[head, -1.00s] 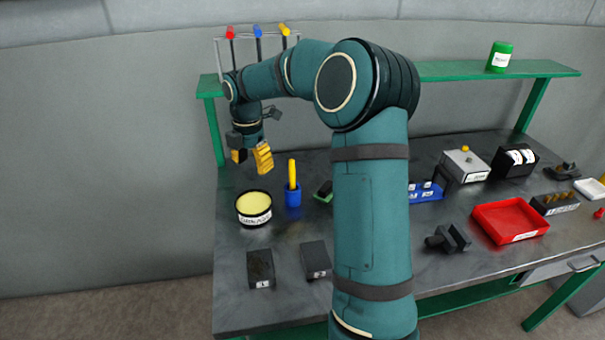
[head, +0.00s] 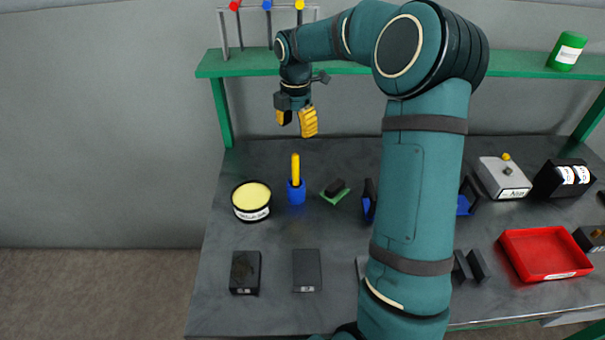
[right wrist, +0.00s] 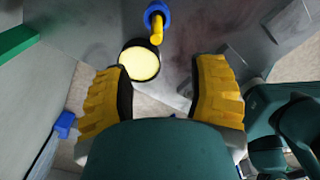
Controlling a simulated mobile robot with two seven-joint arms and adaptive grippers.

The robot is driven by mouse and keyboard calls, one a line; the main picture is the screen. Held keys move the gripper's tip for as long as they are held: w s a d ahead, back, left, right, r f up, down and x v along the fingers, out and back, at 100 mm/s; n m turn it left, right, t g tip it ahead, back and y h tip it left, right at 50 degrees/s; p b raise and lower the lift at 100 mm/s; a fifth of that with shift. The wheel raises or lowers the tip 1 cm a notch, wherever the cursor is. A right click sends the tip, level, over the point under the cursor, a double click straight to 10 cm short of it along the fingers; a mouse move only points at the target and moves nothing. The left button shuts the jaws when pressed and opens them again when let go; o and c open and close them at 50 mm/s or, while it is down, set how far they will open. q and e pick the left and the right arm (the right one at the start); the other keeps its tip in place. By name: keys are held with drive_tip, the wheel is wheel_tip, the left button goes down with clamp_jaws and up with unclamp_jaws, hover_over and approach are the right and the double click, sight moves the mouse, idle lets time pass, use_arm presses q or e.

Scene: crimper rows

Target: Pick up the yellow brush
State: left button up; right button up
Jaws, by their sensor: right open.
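The yellow brush (head: 295,167) stands upright in a blue cup (head: 296,193) on the bench, its yellow handle upward. My right gripper (head: 297,122) is open and empty, above the brush in the head view and apart from it. In the right wrist view, the brush (right wrist: 157,31) and the blue cup (right wrist: 156,13) show at the top, beyond the two spread yellow fingers of my right gripper (right wrist: 160,75). The part of the brush inside the cup is hidden. My left gripper is not in view.
A round tin with a pale yellow top (head: 251,198) stands left of the cup. A green pad with a black block (head: 336,191) lies to its right. Two dark boxes are nearer: one left (head: 245,272), one right (head: 307,270). A green shelf (head: 235,64) runs behind.

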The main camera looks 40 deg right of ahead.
sight(295, 165)
wheel_tip(295, 165, down, 8)
drive_tip(key=shift+a+f+b, duration=0.1)
drive_tip(key=shift+f+b, duration=0.1)
drive_tip(key=shift+b, duration=0.35)
drive_tip(key=shift+w+f+b, duration=0.15)
drive_tip(key=shift+f+b, duration=0.05)
drive_tip(key=shift+f, duration=1.15)
drive_tip(key=shift+w+f+b, duration=0.15)
drive_tip(key=shift+f+b, duration=0.05)
drive_tip(key=shift+f, duration=1.15)
clamp_jaws()
drive_tip(key=shift+r, duration=0.1)
